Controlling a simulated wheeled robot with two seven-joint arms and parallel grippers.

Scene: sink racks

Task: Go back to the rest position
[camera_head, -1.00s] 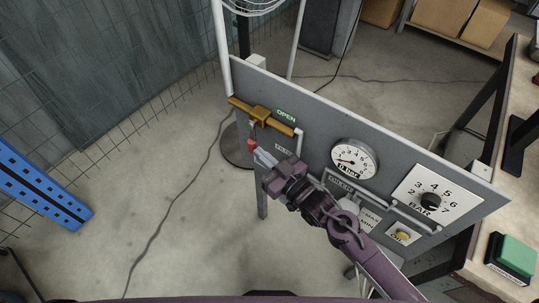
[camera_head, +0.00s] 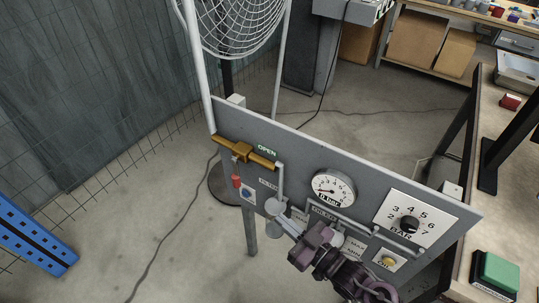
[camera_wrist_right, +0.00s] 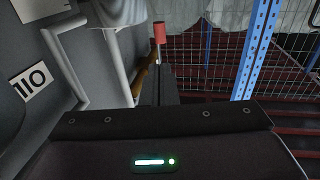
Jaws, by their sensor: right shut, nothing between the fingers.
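My right gripper (camera_head: 282,223) is shut and empty in the head view. It is in front of the lower part of a grey control panel (camera_head: 300,152), beside the filter and oiler fittings, and its arm comes in from the bottom right. The red tip also shows in the right wrist view (camera_wrist_right: 159,32). My left gripper is not in view.
A round gauge (camera_head: 333,188) and a BAR dial (camera_head: 410,224) are on the panel. A workbench (camera_head: 500,170) with a green button box (camera_head: 496,272) stands at the right. A blue rack post (camera_head: 35,238) is at the left. The floor between is mostly clear.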

